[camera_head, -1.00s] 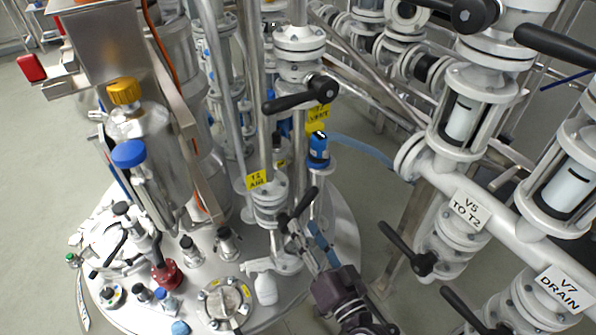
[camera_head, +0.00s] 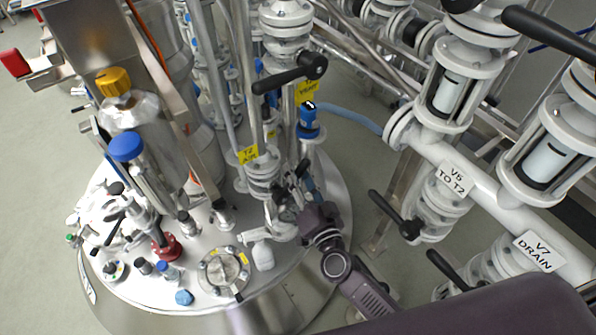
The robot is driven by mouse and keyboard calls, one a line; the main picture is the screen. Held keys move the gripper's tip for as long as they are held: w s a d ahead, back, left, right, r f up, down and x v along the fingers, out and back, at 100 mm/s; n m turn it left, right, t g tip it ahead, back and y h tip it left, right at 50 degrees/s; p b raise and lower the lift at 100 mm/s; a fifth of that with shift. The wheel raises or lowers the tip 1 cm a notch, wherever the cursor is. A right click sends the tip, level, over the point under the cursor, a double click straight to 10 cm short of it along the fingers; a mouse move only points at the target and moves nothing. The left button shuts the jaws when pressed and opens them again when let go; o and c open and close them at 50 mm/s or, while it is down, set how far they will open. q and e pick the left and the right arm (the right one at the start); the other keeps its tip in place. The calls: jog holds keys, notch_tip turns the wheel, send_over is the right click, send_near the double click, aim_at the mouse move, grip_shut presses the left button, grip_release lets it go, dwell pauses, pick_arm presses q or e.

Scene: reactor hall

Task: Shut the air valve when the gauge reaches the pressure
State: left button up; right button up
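A yellow tag (camera_head: 248,154), which seems to read T2 AIR, hangs on a white flanged valve (camera_head: 263,177) on top of the round vessel. A dark lever beside this valve is mostly hidden by my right gripper (camera_head: 297,188). The gripper is right of the valve, close to the lever; whether it touches is too small to tell. Its fingers blend with the dark lever, so open or shut is unclear. A blue instrument (camera_head: 308,121) with a dark top stands just behind; no pressure reading is legible. My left gripper is out of view.
A black lever (camera_head: 290,78) by a yellow tag (camera_head: 305,91) juts out above. On the right are pipes labelled V5 TO T2 (camera_head: 453,180) and V7 DRAIN (camera_head: 539,251), with black levers.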

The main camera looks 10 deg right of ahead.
jog(key=shift+w, duration=0.2)
jog(key=shift+c, duration=0.6)
grip_shut()
